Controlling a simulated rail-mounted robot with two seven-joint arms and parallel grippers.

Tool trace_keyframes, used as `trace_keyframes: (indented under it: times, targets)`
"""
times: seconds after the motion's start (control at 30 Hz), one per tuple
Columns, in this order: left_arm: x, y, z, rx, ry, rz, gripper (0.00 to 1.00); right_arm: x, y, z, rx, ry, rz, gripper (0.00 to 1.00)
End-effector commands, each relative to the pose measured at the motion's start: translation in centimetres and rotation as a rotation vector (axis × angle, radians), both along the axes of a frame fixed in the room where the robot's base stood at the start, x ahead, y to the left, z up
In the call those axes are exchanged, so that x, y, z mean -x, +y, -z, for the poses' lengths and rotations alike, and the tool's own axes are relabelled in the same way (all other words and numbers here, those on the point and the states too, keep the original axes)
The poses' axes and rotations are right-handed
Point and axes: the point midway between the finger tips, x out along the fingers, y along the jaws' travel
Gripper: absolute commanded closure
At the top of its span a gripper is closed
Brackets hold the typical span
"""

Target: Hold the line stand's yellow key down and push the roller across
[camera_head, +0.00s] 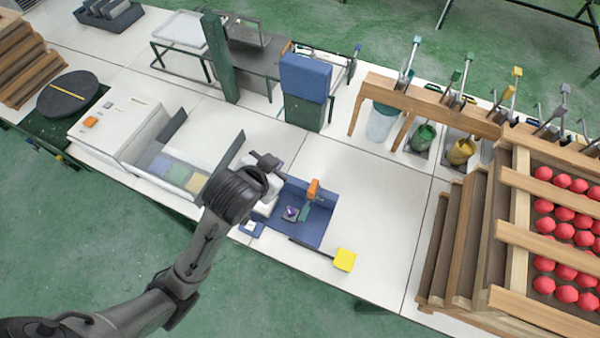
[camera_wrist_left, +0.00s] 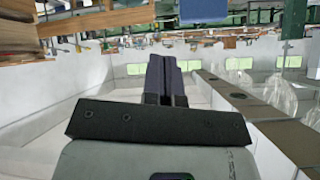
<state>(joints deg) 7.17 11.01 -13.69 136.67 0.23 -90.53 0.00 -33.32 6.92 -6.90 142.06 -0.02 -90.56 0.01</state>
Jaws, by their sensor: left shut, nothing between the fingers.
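The yellow key (camera_head: 345,260) is a small square block at the end of a dark bar on the front edge of a blue tray-like stand (camera_head: 322,232). A small orange-topped piece with a teal part (camera_head: 312,190), perhaps the roller, stands in that blue stand. A small purple item (camera_head: 291,212) lies beside it. My left gripper (camera_head: 266,161) is above the stand's left side, apart from the yellow key. In the left wrist view its fingers (camera_wrist_left: 166,80) are together and empty. The left hand hides part of a white block. My right gripper is out of view.
A blue block on a green post (camera_head: 305,80) is behind. A wooden rack of red balls (camera_head: 548,175) is at right. White tabletop lies clear between.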

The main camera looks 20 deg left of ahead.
Motion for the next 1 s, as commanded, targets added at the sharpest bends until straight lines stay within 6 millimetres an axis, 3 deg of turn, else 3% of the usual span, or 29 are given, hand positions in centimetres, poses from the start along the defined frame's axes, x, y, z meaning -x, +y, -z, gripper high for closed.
trace_keyframes:
  times: [0.03, 0.17, 0.27, 0.4, 0.47, 0.57, 0.7, 0.77, 0.87, 1.0]
  targets:
    - [-2.3, -0.6, 0.2, -0.022, -0.032, 0.022, 1.0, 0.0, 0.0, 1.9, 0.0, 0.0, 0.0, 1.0]
    - [-7.5, -2.5, 0.0, -0.082, -0.05, 0.085, 1.0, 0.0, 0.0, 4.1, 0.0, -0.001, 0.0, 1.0]
    - [-11.6, -3.7, 0.9, -0.142, -0.012, 0.131, 1.0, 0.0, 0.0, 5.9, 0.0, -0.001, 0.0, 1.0]
    - [-16.6, -4.2, 4.5, -0.271, 0.132, 0.216, 1.0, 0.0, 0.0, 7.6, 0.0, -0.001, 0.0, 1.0]
    - [-17.9, -3.8, 6.9, -0.327, 0.222, 0.26, 1.0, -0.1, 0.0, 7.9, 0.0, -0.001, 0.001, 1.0]
    - [-18.5, -2.5, 12.4, -0.405, 0.406, 0.35, 1.0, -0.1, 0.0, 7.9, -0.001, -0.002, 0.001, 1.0]
    - [-17.1, -0.6, 20.2, -0.465, 0.652, 0.519, 1.0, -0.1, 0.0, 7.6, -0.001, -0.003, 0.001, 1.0]
    - [-16.4, 0.2, 22.7, -0.473, 0.736, 0.607, 1.0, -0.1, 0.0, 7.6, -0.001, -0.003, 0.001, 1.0]
    - [-15.5, 1.0, 24.7, -0.472, 0.804, 0.759, 1.0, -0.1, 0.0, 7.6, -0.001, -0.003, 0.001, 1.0]
    - [-14.9, 0.5, 25.0, -0.505, 0.791, 0.956, 1.0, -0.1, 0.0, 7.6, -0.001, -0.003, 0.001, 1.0]
